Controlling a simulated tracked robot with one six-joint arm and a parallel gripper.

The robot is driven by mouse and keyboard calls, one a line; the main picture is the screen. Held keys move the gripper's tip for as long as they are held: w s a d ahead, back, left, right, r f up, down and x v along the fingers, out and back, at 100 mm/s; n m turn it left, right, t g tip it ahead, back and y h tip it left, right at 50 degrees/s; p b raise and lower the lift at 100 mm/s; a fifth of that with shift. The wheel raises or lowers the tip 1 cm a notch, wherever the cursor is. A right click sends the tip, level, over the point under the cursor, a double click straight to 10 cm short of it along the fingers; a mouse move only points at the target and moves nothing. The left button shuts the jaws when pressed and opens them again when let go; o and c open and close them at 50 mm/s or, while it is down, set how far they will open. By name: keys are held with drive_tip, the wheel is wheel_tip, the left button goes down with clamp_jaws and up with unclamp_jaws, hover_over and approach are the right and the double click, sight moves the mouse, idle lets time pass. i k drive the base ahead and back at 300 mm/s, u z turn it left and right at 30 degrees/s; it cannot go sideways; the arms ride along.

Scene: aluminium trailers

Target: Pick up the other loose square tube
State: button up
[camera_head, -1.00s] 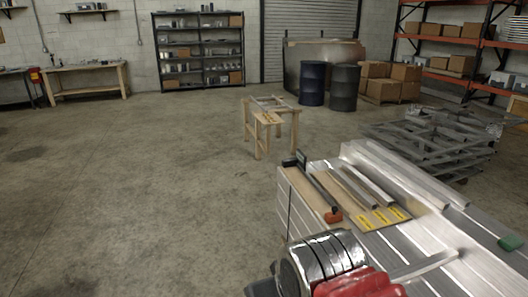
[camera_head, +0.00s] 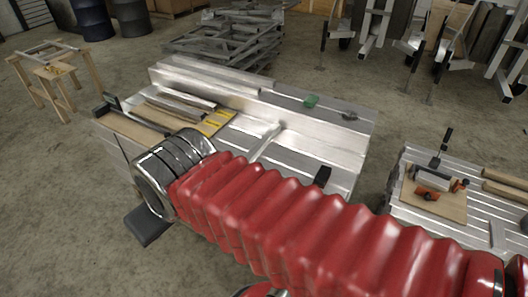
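Pale metal tubes (camera_head: 180,103) lie side by side on the board at the left end of the aluminium trailer bed (camera_head: 330,150), pointing at yellow labels (camera_head: 217,121). Another loose square tube (camera_head: 266,143) lies at an angle by itself on the bed, nearer the middle; my red arm hides what lies just in front of it. My arm crosses the lower picture to a metal wrist at the left. A dark flat part of my gripper (camera_head: 150,226) shows below the wrist, off the bed's near left side. The fingertips are not clear, and nothing held is visible.
A green item (camera_head: 311,101) and a black clamp-like item (camera_head: 322,176) are on the bed. A second trailer bed (camera_head: 405,210) with a board of tools stands at the right. A stack of grey frames (camera_head: 225,40) is behind. A wooden sawhorse (camera_head: 45,75) stands left on open floor.

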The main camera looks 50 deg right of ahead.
sight(266, 140)
drive_tip(key=z, duration=0.05)
drive_tip(key=i, duration=1)
